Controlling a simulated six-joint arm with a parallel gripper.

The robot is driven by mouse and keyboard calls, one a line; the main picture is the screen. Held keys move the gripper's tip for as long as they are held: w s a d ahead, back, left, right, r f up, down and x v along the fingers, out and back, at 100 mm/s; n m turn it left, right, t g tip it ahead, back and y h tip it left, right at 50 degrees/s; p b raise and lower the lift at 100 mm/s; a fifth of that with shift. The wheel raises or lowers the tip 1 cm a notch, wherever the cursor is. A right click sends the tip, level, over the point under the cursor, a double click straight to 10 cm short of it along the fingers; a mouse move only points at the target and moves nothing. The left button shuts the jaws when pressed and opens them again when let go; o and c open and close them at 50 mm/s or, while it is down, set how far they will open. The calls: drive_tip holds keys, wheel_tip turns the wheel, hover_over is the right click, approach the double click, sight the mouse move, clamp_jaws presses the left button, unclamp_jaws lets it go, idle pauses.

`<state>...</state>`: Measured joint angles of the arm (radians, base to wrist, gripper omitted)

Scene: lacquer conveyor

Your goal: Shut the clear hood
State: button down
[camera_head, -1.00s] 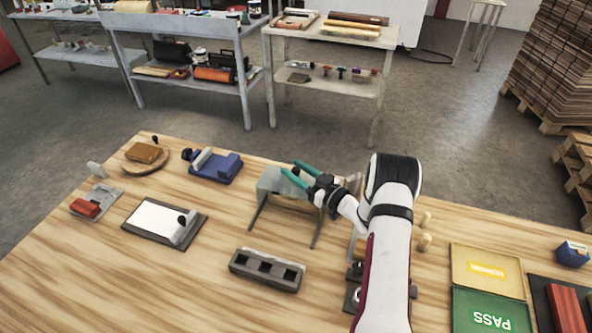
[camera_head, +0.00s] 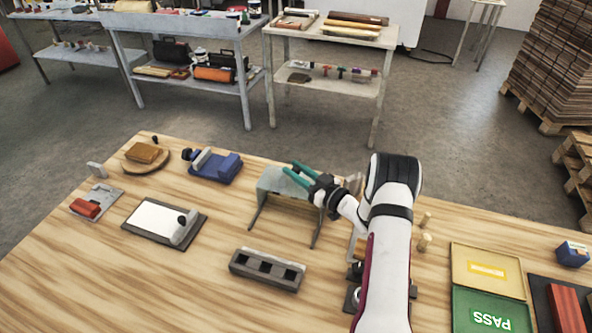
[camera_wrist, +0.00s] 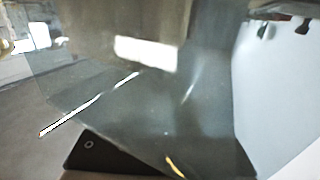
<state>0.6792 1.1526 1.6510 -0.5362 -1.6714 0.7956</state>
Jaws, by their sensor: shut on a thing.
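The clear hood (camera_head: 276,184) is a see-through, grey-tinted panel on a dark-legged frame at the middle back of the wooden table. My gripper (camera_head: 293,173) has teal fingers that reach over the hood's top from the right. It is shut on the hood; my fingers hide the exact grip point. In the wrist view the see-through panel of the hood (camera_wrist: 190,110) fills most of the picture, with a dark flat part (camera_wrist: 100,155) behind it at the bottom.
A grey block with square pockets (camera_head: 266,270) lies in front of the hood. A blue fixture (camera_head: 228,168) and a white-topped plate (camera_head: 152,217) stand to the left. Wooden pegs (camera_head: 424,242) and yellow and green trays (camera_head: 487,268) are to the right.

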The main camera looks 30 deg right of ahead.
idle(0.5)
drive_tip(key=shift+w+d, duration=1.25)
drive_tip(key=c, duration=0.7)
unclamp_jaws()
drive_tip(key=shift+o, duration=0.2)
drive_tip(key=v, duration=1.5)
drive_tip(key=shift+s, duration=0.4)
drive_tip(key=shift+w+d, duration=0.1)
drive_tip(key=shift+d, duration=0.1)
